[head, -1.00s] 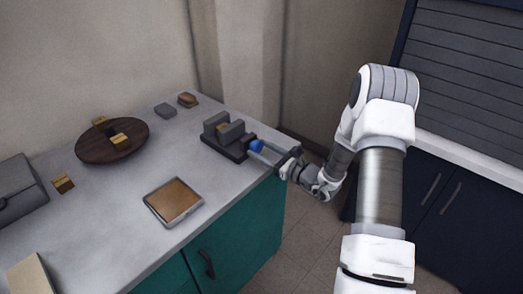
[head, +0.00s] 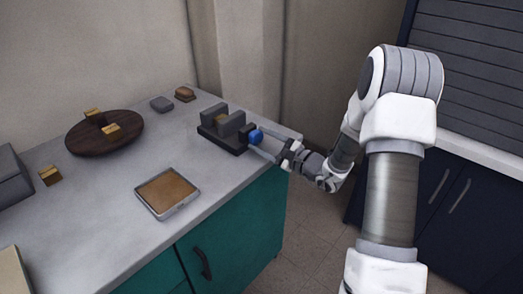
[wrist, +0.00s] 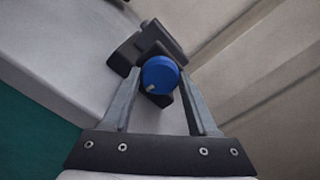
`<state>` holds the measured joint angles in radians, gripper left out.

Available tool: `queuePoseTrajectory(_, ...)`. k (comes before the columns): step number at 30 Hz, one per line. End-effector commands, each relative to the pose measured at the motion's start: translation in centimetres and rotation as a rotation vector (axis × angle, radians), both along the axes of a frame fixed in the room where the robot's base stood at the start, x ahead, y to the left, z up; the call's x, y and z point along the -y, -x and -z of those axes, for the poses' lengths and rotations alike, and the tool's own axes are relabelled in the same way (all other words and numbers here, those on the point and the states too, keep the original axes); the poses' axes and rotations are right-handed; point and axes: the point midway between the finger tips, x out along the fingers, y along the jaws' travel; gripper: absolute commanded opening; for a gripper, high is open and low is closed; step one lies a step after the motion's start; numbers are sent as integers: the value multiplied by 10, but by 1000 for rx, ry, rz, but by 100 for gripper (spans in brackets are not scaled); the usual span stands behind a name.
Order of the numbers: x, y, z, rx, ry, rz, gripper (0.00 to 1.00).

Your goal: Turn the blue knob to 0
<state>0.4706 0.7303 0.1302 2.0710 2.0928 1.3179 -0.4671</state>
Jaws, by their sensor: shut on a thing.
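The blue knob (head: 255,137) is on the right end of a dark grey device (head: 222,130) near the counter's right edge. In the wrist view the round blue knob (wrist: 160,74) sits between my two fingertips, with a small pale mark on its lower left. My gripper (head: 262,143) reaches in from the right, its fingers on either side of the knob. My gripper (wrist: 160,88) is shut on the knob. No numerals can be read on the knob or the device.
A tray with a brown surface (head: 167,192) lies at the counter's front. A round dark board (head: 104,133) with golden blocks is further left. A small grey block (head: 161,104) and a brown stacked item (head: 185,94) are at the back. The counter's middle (head: 130,168) is clear.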

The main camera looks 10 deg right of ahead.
Motion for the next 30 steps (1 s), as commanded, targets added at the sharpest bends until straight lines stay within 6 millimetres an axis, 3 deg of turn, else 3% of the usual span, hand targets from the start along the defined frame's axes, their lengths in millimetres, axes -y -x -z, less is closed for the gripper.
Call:
queuePoseTrajectory(1, 0, 0, 7, 28, 38, 0, 4)
queuePoseTrajectory(8, 0, 0, 8, 156, 215, 0, 4)
queuePoseTrajectory(30, 1, 0, 0, 556, 769, -1, 4)
